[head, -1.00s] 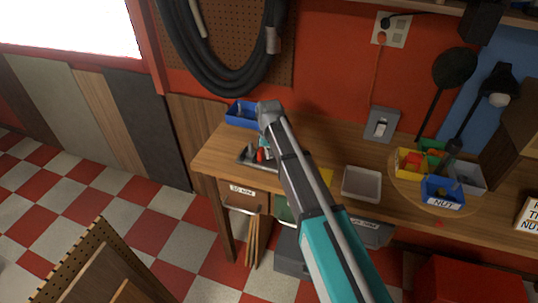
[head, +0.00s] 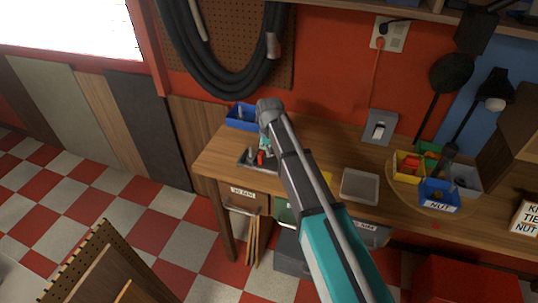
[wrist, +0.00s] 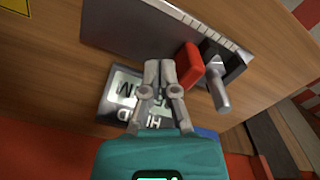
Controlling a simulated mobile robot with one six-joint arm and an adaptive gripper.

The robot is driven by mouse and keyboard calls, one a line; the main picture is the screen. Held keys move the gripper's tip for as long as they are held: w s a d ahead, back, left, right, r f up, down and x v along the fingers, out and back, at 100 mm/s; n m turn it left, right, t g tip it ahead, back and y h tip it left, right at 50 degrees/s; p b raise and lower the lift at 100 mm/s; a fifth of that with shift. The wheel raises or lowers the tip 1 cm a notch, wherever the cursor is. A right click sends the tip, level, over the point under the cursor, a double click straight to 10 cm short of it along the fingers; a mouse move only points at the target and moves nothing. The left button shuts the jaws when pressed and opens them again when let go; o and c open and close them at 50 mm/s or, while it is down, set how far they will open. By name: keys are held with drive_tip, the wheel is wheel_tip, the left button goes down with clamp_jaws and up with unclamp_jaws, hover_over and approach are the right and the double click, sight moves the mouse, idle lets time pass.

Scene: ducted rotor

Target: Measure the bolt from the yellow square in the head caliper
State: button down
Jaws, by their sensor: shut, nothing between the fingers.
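In the wrist view the caliper is a grey plate (wrist: 125,30) with a ruled edge, a red block (wrist: 189,65) and a dark block (wrist: 222,62). A grey bolt-like cylinder (wrist: 219,92) sticks out at the dark block, just right of the red one. Its seating is hard to tell. My gripper (wrist: 160,68) is shut and empty, its fingertips left of and close to the red block; contact is unclear. A lettered plate (wrist: 120,92) lies partly behind the fingers. A yellow patch (head: 326,178) is partly hidden.
A blue bin (head: 235,123) stands behind the caliper. A grey tray (head: 360,186) is right of my arm. Several bins, including a blue one marked NUT (head: 438,206), stand on a round board (head: 402,194). Bare wooden bench (head: 345,150) lies between.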

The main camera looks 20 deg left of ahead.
wheel_tip(320, 180, up, 5)
drive_tip(key=p, duration=0.5)
drive_tip(key=shift+r, duration=0.2)
idle(0.6)
drive_tip(key=s+d+m, duration=0.1)
drive_tip(key=s+d, duration=0.4)
drive_tip(key=d, duration=0.7)
drive_tip(key=s+d+f+m+b, duration=0.1)
drive_tip(key=s+d, duration=0.4)
drive_tip(key=d, duration=0.7)
drive_tip(key=s+d+f+m+b, duration=0.1)
drive_tip(key=s+d+m, duration=0.2)
drive_tip(key=d, duration=0.9)
drive_tip(key=s, duration=0.3)
drive_tip(key=shift+d, duration=0.3)
